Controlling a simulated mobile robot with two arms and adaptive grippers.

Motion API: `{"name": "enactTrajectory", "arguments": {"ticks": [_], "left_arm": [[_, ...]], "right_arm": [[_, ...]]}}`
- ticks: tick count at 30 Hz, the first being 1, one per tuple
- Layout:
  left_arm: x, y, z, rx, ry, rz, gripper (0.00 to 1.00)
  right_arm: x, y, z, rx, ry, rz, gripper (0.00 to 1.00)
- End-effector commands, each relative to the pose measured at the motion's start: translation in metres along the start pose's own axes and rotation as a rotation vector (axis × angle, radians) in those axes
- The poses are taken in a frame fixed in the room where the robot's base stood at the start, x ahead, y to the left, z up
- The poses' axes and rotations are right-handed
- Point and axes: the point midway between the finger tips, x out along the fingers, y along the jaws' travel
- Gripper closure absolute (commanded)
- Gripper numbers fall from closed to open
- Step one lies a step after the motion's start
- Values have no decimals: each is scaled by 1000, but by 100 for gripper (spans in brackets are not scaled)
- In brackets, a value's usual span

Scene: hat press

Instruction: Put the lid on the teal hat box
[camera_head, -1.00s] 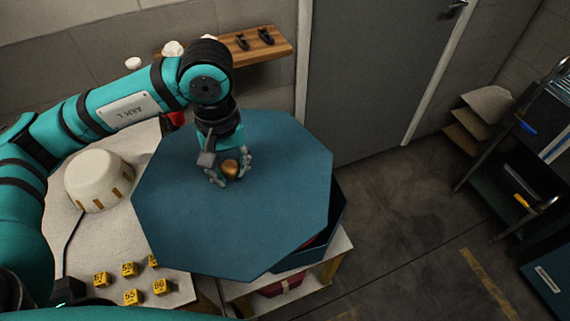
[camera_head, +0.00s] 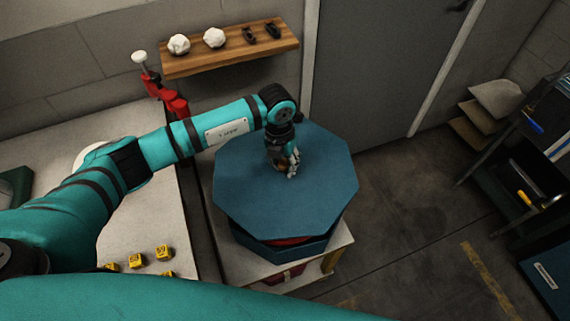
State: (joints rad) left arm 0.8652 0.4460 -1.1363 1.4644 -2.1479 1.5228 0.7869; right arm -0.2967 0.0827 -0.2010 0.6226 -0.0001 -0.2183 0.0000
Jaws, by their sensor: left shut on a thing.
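The lid (camera_head: 310,208) is a flat blue-teal octagon with a small brass-brown knob at its middle. My left gripper (camera_head: 289,168) is shut on this knob from above and hides most of it. The hat box (camera_head: 303,250), an octagon of the same dark teal, stands under the lid on a pale stand. Only its front wall and part of its rim show. A gap with something red (camera_head: 288,240) inside shows between the lid's front edge and the box rim, so the lid is above the rim there. The far side is hidden. My right gripper is not in view.
A white table (camera_head: 150,215) at left holds several yellow numbered cubes (camera_head: 164,252). A red tool (camera_head: 170,97) stands behind the box's left side. A wooden wall shelf (camera_head: 228,55) is at the back. Dark floor at right is clear up to a trolley (camera_head: 520,180).

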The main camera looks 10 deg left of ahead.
Motion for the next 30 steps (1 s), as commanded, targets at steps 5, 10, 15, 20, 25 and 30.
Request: {"name": "enactTrajectory", "arguments": {"ticks": [5, 10, 15, 20, 25, 30], "left_arm": [[12, -2, 2, -155, -12, -5, 100], [18, -1, 2, -182, -15, -6, 100], [29, 0, 2, -179, -15, -5, 100], [44, 1, 2, -178, -15, -5, 100], [61, 2, 2, -177, -14, -5, 100], [78, 4, 2, -178, -13, -5, 100]], "right_arm": [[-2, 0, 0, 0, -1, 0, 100], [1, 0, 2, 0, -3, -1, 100], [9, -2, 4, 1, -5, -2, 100], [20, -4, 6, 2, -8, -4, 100], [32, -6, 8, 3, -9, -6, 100], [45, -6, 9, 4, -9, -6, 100]]}}
